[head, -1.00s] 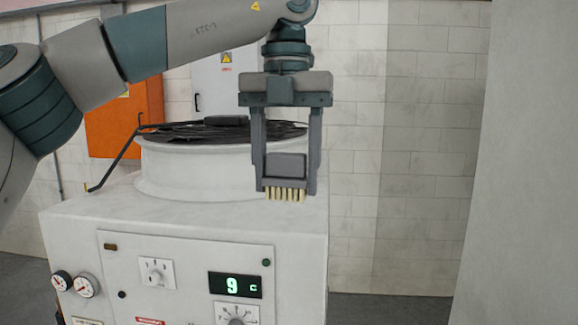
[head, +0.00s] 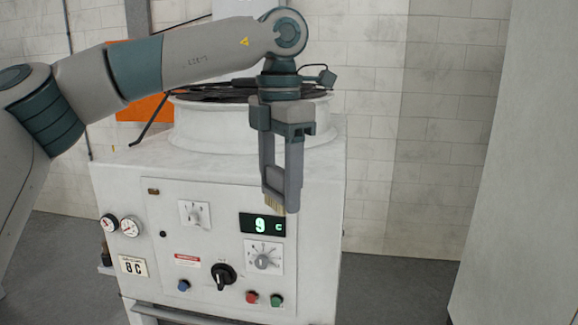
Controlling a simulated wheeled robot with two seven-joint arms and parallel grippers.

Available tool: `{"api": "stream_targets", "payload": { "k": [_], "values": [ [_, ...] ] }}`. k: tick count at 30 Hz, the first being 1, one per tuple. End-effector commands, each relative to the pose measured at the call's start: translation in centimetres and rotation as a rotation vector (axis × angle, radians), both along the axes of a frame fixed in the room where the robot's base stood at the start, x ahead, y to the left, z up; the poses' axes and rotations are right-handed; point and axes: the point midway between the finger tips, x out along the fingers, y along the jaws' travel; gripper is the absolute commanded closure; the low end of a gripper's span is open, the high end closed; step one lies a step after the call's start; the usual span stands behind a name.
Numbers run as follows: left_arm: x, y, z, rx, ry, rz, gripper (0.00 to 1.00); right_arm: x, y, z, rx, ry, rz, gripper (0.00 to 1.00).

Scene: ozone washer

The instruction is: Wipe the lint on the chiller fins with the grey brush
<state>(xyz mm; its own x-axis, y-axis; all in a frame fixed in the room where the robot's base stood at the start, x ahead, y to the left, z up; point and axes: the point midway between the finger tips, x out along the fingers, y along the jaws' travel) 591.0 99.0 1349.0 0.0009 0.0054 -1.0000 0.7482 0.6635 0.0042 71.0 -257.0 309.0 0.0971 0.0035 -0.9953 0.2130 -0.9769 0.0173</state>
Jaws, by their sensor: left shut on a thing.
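My left gripper (head: 281,198) points down in front of the upper front face of the white chiller (head: 320,215). The fingers hide most of the brush body. The brush hangs just above and right of the green display (head: 262,223), with its distance from the panel hard to judge. No chiller fins or lint can be made out; only the top edge of a darker part (head: 170,317) shows at the bottom of the picture. My right gripper is not in view.
The front panel carries dials, a black rotary switch (head: 222,275), coloured buttons and two gauges (head: 120,225). A round fan housing (head: 195,125) stands on the chiller's top. A pale wall (head: 520,170) rises at right; floor between is clear.

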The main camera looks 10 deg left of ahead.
Motion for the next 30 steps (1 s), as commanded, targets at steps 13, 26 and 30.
{"api": "stream_targets", "payload": {
  "k": [13, 26, 30],
  "values": [
    [-0.6, 4.8, -11.4, 0.001, 0.010, -0.810, 0.65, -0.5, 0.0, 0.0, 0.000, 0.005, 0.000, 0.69],
    [-4.6, 8.7, -22.0, 0.002, 0.014, -1.695, 0.65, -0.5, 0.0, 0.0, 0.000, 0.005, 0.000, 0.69],
    [-6.3, 9.6, -24.8, 0.000, 0.013, -1.960, 0.65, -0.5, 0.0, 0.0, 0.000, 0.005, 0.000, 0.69]
  ]
}}
